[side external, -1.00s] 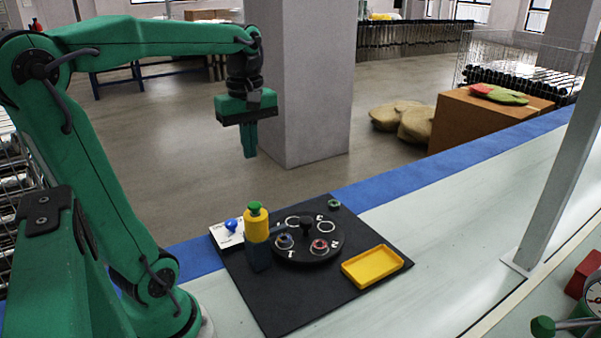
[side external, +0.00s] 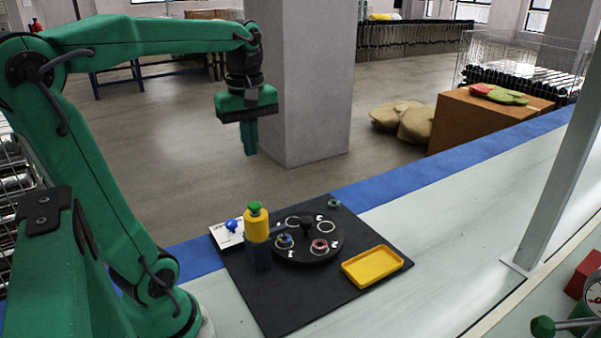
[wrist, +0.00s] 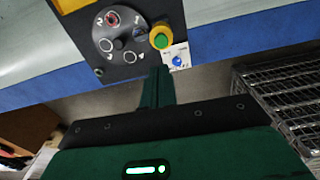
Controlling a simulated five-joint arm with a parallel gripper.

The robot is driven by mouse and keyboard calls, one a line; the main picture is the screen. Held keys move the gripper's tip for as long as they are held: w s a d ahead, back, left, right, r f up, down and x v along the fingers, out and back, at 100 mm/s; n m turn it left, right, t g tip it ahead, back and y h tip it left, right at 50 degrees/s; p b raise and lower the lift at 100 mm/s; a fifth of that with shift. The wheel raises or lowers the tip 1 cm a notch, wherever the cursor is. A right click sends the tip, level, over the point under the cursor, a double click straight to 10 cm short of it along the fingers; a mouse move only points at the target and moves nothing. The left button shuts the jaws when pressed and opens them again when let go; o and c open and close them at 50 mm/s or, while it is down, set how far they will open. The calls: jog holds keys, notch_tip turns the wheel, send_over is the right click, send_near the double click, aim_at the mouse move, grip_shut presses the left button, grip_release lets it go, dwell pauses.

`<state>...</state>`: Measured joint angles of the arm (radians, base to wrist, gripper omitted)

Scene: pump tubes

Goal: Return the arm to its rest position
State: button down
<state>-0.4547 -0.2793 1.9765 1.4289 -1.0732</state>
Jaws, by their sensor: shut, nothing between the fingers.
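My gripper (side external: 250,138) is shut and empty. It hangs with its fingers pointing down, high above the far side of the bench and well clear of everything on it. In the wrist view the closed green fingers (wrist: 158,88) point toward the black work mat. The black turntable (side external: 308,240) sits on the mat, with ringed positions and a central knob. A yellow and dark blue pump body with a green cap (side external: 257,228) stands upright at its left edge. In the wrist view the green cap (wrist: 161,41) shows from above.
A yellow tray (side external: 372,266) lies on the mat's right. A white card with a blue knob (side external: 228,233) is at the mat's left corner. A small green ring (side external: 333,204) lies at the back corner. A grey post (side external: 555,160) stands on the bench's right.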

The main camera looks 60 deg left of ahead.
jog(key=s+d+f+m+t, duration=0.1)
jog(key=d+f+m+t, duration=0.1)
jog(key=d+m, duration=0.4)
jog(key=s+d+f+m+t, duration=0.1)
jog(key=d+f+m+t, duration=0.2)
jog(key=d+m, duration=0.3)
jog(key=f+m, duration=0.1)
jog(key=m, duration=0.4)
jog(key=shift+s+m, duration=0.3)
